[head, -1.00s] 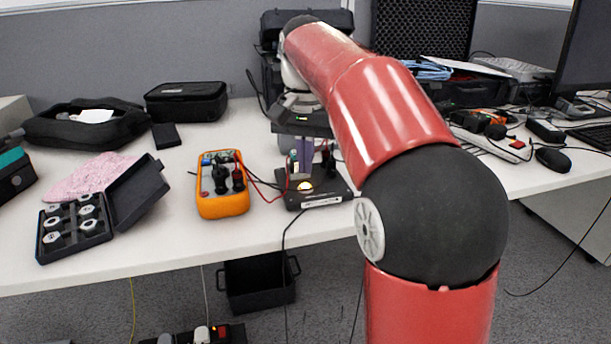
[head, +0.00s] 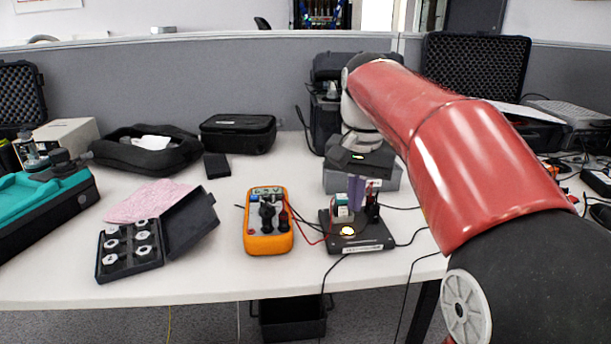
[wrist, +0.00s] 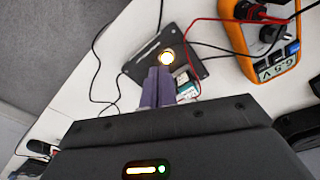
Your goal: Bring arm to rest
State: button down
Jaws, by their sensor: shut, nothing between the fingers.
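My red arm reaches from the lower right over the table in the head view. My gripper (head: 356,188) hangs over a small black device (head: 362,240) with a lit yellow button (head: 347,231). Its purple fingers (wrist: 158,88) are together with nothing between them. In the wrist view the fingertips are close beside the lit button (wrist: 166,58); I cannot tell whether they touch the device. An orange multimeter (head: 268,222) stands left of the device, joined to it by a red lead. It also shows in the wrist view (wrist: 237,35).
An open black case of weights (head: 131,249) lies left of the multimeter on the white table (head: 215,280). A pink cloth (head: 146,201), black pouches (head: 237,135) and a teal case (head: 40,205) stand farther left and back. Cables cross the table around the device.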

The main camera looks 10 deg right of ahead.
jog(key=s+f+n+t, duration=0.2)
jog(key=s+f, duration=0.4)
jog(key=s, duration=0.4)
jog(key=s+f+n+t, duration=0.3)
jog(key=s+f, duration=0.4)
jog(key=s, duration=0.2)
jog(key=shift+s, duration=0.4)
